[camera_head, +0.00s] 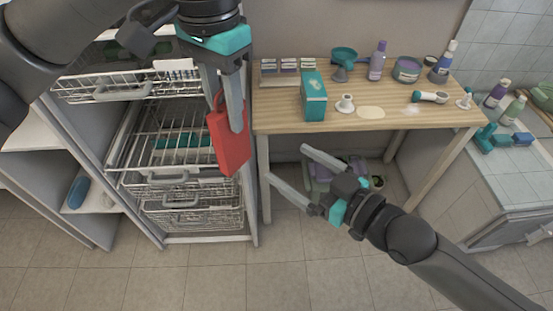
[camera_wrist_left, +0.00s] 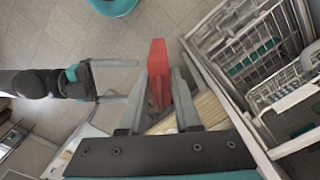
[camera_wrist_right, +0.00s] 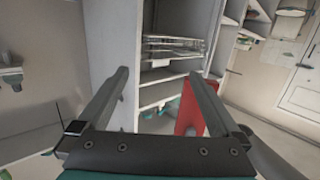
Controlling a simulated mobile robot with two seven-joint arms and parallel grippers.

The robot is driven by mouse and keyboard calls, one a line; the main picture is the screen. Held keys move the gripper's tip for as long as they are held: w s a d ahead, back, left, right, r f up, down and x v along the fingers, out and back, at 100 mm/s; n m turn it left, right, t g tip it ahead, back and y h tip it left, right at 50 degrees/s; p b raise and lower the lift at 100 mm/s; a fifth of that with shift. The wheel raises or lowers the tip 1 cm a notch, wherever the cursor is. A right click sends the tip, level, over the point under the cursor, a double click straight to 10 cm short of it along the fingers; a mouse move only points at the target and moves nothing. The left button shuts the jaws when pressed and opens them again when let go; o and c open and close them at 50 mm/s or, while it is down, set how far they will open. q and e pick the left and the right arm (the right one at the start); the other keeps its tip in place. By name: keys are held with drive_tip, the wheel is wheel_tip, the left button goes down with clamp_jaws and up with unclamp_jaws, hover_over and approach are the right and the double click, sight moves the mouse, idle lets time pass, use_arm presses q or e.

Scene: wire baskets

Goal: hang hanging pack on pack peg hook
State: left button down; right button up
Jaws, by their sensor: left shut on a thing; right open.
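The hanging pack (camera_head: 229,143) is a flat red packet with a loop at its top. My left gripper (camera_head: 228,115) points down and is shut on it, holding it in the air in front of the wire basket unit's right side. The pack also shows between the fingers in the left wrist view (camera_wrist_left: 158,62), and beyond the right-hand finger in the right wrist view (camera_wrist_right: 188,108). My right gripper (camera_head: 286,163) is open and empty, low in front of the wooden table and right of the pack. I cannot make out the pack peg hook in any view.
The basket unit (camera_head: 250,205) holds several pulled-out wire baskets (camera_head: 165,150). The wooden table (camera_head: 285,121) carries a teal box (camera_head: 314,96), a teal funnel (camera_head: 344,58), bottles and jars. A tiled counter (camera_head: 500,165) stands at the right. The front floor is clear.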

sight(212, 131)
drive_tip(key=s+a+r+n+g+y, duration=0.1)
drive_tip(key=s+a+r+y, duration=0.1)
drive_tip(key=s+r, duration=0.15)
drive_tip(key=s+a+r+n+y, duration=0.1)
drive_tip(key=s+a+r, duration=0.1)
drive_tip(key=r, duration=0.3)
drive_tip(key=shift+x, duration=6.1)
drive_tip(key=shift+f, duration=0.2)
drive_tip(key=shift+c, duration=0.2)
drive_tip(key=c, duration=1.2)
use_arm(q)
drive_tip(key=c, duration=1.1)
unclamp_jaws()
use_arm(e)
drive_tip(key=shift+c, duration=0.6)
use_arm(q)
drive_tip(key=o, duration=0.6)
drive_tip(key=shift+c, duration=0.2)
drive_tip(key=shift+r, duration=0.1)
